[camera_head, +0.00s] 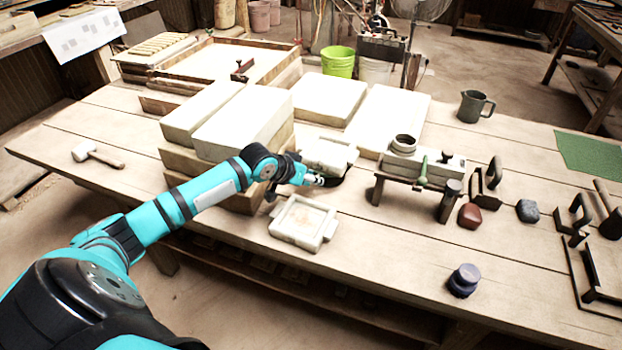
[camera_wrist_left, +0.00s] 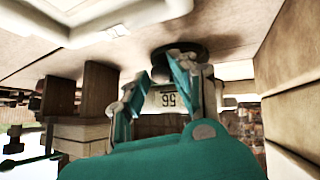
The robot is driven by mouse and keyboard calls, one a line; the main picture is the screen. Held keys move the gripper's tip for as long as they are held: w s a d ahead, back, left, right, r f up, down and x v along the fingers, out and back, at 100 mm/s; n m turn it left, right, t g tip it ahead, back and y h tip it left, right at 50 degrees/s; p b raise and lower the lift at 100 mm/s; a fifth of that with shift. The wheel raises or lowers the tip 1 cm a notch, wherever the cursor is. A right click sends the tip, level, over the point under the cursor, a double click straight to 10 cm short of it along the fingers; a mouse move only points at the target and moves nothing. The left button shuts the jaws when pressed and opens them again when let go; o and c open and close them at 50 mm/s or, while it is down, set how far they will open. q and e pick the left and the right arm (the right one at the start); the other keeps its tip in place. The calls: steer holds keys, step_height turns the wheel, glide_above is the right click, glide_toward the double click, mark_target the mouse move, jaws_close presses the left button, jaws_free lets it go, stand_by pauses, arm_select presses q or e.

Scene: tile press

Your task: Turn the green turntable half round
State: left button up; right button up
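I cannot make out a green turntable in either view. My left gripper (camera_head: 318,181) is low over the table, between the stacked slabs and the press stand. In the left wrist view its two fingers (camera_wrist_left: 158,85) are spread apart. A pale block marked 56 (camera_wrist_left: 165,99) shows between them; I cannot tell whether they touch it. A dark round disc (camera_wrist_left: 180,54) lies just beyond the fingertips. A pale block (camera_head: 327,152) stands right behind the gripper in the head view. My right gripper is not in view.
A white framed tile mould (camera_head: 303,222) lies in front of the gripper. The dark-legged press stand (camera_head: 415,178) is to the right, with a small green handle (camera_head: 423,168). Stacked slabs (camera_head: 240,122) crowd the left. A purple knob (camera_head: 464,280) stands near the front edge.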

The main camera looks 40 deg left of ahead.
arm_select(q)
jaws_close()
